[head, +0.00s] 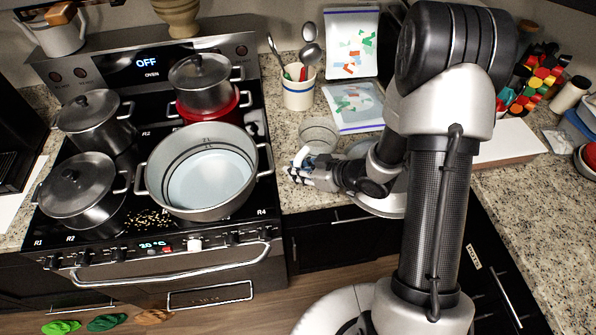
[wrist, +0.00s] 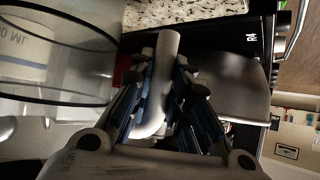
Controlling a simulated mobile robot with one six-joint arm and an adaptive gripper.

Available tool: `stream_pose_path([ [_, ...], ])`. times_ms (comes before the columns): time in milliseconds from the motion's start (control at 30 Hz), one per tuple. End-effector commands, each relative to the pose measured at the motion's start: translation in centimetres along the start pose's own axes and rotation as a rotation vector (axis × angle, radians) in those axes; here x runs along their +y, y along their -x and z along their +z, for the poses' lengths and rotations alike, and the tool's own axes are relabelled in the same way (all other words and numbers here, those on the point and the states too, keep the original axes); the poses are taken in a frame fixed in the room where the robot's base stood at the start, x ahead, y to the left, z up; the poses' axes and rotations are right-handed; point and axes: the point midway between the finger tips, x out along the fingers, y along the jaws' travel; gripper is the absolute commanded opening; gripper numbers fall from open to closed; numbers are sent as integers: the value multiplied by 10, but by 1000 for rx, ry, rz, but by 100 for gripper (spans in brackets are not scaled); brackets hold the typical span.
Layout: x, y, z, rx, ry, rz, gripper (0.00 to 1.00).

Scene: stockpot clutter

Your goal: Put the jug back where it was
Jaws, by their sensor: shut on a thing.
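The jug is clear, with measuring marks. In the head view the clear jug (head: 319,134) is over the counter strip right of the stove, partly hidden by my arm. My gripper (head: 299,174) is shut on its pale curved handle (head: 301,156). In the wrist view the jug's clear wall (wrist: 60,62) fills the left side, with "ML" lettering. The handle (wrist: 166,62) runs between the fingers of my gripper (wrist: 168,82). I cannot tell whether the jug's base touches the counter.
A large open stockpot (head: 154,164) with pale blue liquid stands on the front right burner. Lidded pots (head: 76,191) (head: 95,121) (head: 200,80) fill the others. Grains lie near the stove front.

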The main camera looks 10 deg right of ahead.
Motion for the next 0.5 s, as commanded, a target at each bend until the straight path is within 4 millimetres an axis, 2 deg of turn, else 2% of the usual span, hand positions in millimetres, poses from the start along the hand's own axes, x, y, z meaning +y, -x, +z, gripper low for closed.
stream_pose_path([
  [333, 1, -2, 2, 2, 2, 1, 0],
  [367, 0, -2, 2, 1, 1, 1, 18],
  [500, 0, -1, 1, 1, 1, 1, 27],
])
